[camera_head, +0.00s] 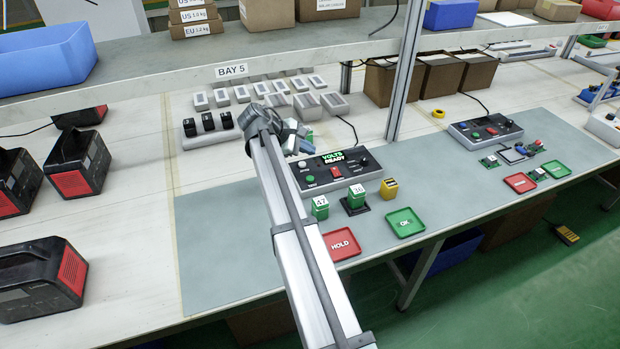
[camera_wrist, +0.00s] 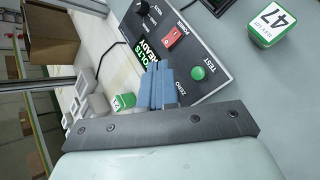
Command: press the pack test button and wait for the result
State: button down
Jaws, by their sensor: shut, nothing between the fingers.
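The tester box (camera_head: 352,187) stands on the grey-green mat, its display (camera_head: 346,157) reading VOLTS READY. Its green TEST button (camera_head: 310,179) also shows in the wrist view (camera_wrist: 198,73), unobstructed. My gripper (camera_wrist: 158,82) has its blue fingers shut and empty, over the panel edge beside the TEST button and near the ZERO label; I cannot tell whether they touch the panel. In the head view my gripper (camera_head: 303,147) is at the box's back left corner. Green pack 36 (camera_head: 356,198) sits in a black cradle in front of the box. Green pack 47 (camera_head: 320,207) stands left of it.
A yellow pack (camera_head: 389,188) stands right of the cradle. A red HOLD tray (camera_head: 341,244) and a green OK tray (camera_head: 405,222) lie in front. A red power switch (camera_head: 336,171) is on the panel. A shelf (camera_head: 180,77) crosses above the bench. The mat's left part is clear.

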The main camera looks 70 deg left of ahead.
aim_at(307, 179)
jog(key=shift+f, duration=4)
jog(key=shift+f, duration=0.4)
jog(key=shift+f, duration=0.45)
jog(key=shift+r, duration=0.85)
jog(key=shift+r, duration=0.1)
jog(key=shift+r, duration=2.4)
